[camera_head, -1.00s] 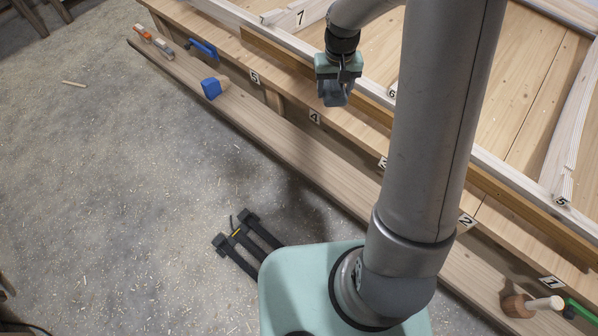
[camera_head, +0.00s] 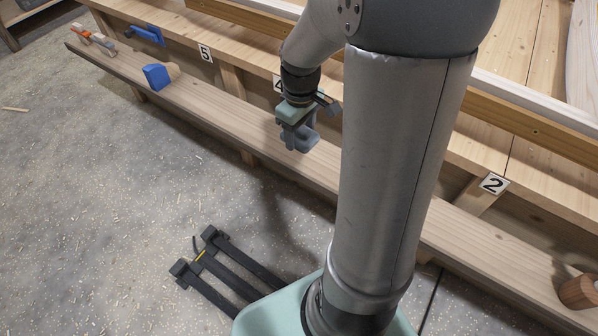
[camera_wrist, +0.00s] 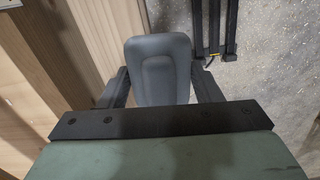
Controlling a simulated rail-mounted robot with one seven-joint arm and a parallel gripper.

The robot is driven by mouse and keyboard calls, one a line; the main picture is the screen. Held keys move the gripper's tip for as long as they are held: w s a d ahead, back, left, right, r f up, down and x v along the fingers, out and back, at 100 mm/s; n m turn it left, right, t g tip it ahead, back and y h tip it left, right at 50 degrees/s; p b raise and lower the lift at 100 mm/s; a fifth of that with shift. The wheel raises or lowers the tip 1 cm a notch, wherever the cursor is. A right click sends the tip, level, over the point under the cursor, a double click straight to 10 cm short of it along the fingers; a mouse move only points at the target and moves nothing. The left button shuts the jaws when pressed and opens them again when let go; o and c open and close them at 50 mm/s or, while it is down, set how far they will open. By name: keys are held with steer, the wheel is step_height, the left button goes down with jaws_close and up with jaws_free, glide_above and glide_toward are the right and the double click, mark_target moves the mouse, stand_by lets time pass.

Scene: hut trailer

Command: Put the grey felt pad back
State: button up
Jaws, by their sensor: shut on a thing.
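My gripper (camera_head: 303,122) is shut on a grey, rounded piece, which I take to be the grey felt pad (camera_head: 301,139). It hangs below my gripper, and in the head view it is over or in front of the lower plank (camera_head: 215,105); the exact height is unclear. In the wrist view the pad (camera_wrist: 160,70) sits between the two black fingers of my gripper (camera_wrist: 160,88), its smooth, oblong face towards the camera. No contact with the plank shows. A number 4 plate (camera_head: 277,84) is partly hidden behind my wrist.
The long plank holds a blue-faced block (camera_head: 158,76) and orange-and-grey tools (camera_head: 90,38) at far left, and a wooden mallet-like piece (camera_head: 578,291) at right. A blue tool (camera_head: 148,36) is at the upper bench edge. Plates 5 (camera_head: 206,54) and 2 (camera_head: 493,184) mark the bench.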

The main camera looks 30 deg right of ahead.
step_height(320, 180, down, 6)
steer(key=s+d+f+n+b, duration=0.1)
steer(key=s+b, duration=0.2)
steer(key=b, duration=0.2)
steer(key=w+d+f+b, duration=0.1)
steer(key=w+f, duration=0.1)
steer(key=w, duration=0.2)
steer(key=w+d+f+b, duration=0.1)
steer(key=w+f+b, duration=0.1)
steer(key=w+f, duration=0.1)
steer(key=w+d+f+b, duration=0.1)
steer(key=w+d+f, duration=0.1)
steer(key=w, duration=0.4)
steer(key=shift+f, duration=0.9)
steer(key=shift+w+d+f+b, duration=0.15)
steer(key=shift+f+b, duration=0.25)
steer(key=shift+f, duration=0.5)
steer(key=shift+w+a+f+b, duration=0.15)
steer(key=shift+f+b, duration=0.25)
steer(key=shift+f, duration=0.45)
steer(key=shift+d, duration=0.1)
steer(key=shift+f, duration=0.2)
steer(key=o, duration=1)
